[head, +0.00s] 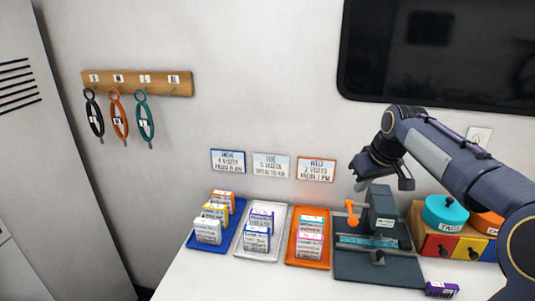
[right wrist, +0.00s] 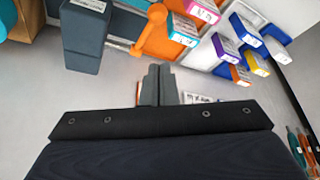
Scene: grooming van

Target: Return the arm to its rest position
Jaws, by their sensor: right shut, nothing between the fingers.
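My right arm (head: 450,155) reaches in from the right in the head view, above the right end of the counter. My right gripper (head: 401,181) points down over the dark press-like device (head: 382,212) with the orange lever and is apart from it. In the right wrist view the gripper's fingers (right wrist: 160,85) are closed together with nothing between them. The device (right wrist: 85,35) and its orange lever (right wrist: 152,32) lie just beyond the fingers there. My left gripper is not in view.
Blue (head: 205,241), white (head: 240,251) and orange (head: 295,261) trays hold small boxes on the counter. A drawer unit (head: 437,244) with round containers stands right. A dark screen (head: 440,50) and a hook rail (head: 135,82) hang on the wall.

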